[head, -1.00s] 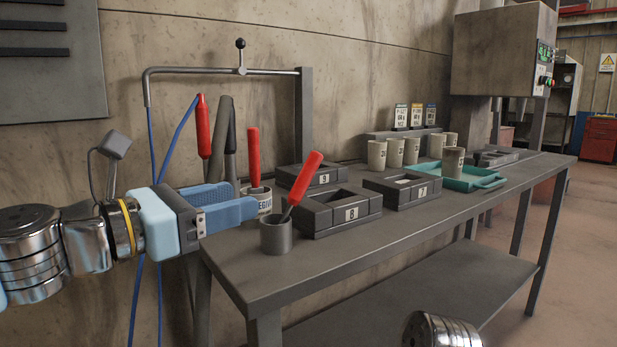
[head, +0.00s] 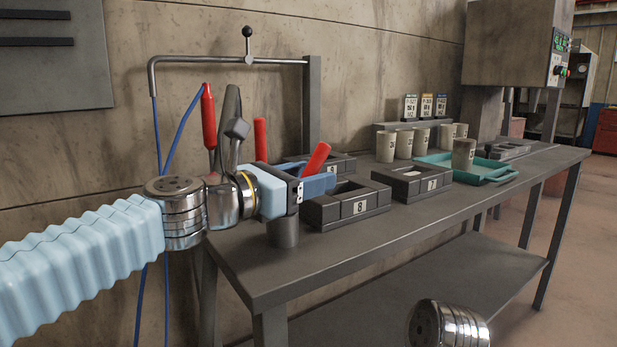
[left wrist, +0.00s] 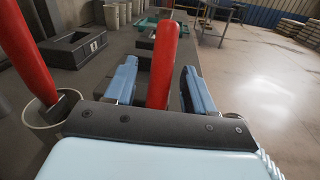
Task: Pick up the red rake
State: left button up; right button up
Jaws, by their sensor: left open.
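A red handle (head: 318,158) leans up out of a dark grey cup (head: 285,235) near the table's left end; its lower part is hidden behind my left gripper. I cannot tell its tool end. My left gripper (head: 318,186) is open at that handle. In the left wrist view the red handle (left wrist: 162,62) stands between the two blue fingers (left wrist: 157,88), with a gap visible on each side. A second red handle (head: 260,140) stands behind the gripper; in the left wrist view it rises from a pale cup (left wrist: 50,110) at the left. My right gripper is out of view.
Dark numbered boxes (head: 345,208) and (head: 425,184) sit right of the gripper. Pale cups (head: 386,146) and a teal tray (head: 487,172) stand farther along the table (head: 400,230). A red-handled tool (head: 208,120) is by the wall. The front strip of tabletop is clear.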

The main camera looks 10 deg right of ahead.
pick_arm(q)
jog(key=shift+w+d, duration=0.15)
jog(key=shift+d, duration=0.05)
grip_shut()
jog(key=shift+r, duration=0.1)
